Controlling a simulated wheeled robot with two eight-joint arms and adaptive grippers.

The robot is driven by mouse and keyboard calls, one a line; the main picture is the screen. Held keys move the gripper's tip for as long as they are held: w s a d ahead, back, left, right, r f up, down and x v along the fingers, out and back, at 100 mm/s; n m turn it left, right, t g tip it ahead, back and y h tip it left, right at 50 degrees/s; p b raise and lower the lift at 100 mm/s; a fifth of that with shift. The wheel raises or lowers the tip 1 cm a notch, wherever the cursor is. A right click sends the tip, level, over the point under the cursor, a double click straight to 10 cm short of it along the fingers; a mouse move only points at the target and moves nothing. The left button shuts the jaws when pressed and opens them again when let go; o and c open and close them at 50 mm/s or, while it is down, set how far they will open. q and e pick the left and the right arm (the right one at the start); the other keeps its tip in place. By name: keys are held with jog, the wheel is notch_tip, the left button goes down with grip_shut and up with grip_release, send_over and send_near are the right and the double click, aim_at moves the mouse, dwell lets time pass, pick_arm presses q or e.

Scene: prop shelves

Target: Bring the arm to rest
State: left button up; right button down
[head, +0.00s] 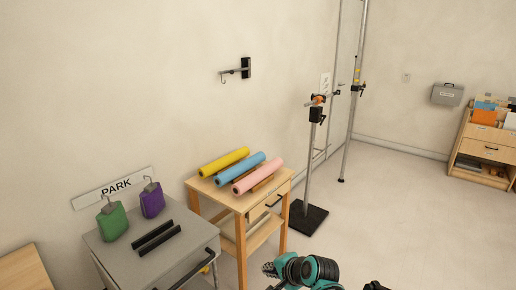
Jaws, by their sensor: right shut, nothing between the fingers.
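My right arm shows teal and black at the bottom edge of the head view. The dark part at the bottom edge looks like my right gripper (376,286). It is mostly cut off by the frame, and it is shut and empty. It is over the floor, apart from the furniture. My left gripper is not in view.
A wooden table (230,196) holds yellow (224,162), blue (241,168) and pink (259,176) rolls. A grey cabinet (120,252) holds black bars, below green (112,221) and purple (152,200) hanging items. A stand (309,160) has a black base. Floor at right is clear.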

jog(key=s+d+n+h, duration=0.2)
jog(key=s+d+n, duration=0.3)
jog(key=s, duration=0.5)
jog(key=s+d+n+h, duration=0.3)
jog(key=s+d+n, duration=0.3)
jog(key=s+d, duration=0.3)
jog(key=shift+s+d+r+g, duration=0.3)
jog(key=shift+s+d, duration=0.1)
jog(key=shift+s, duration=0.4)
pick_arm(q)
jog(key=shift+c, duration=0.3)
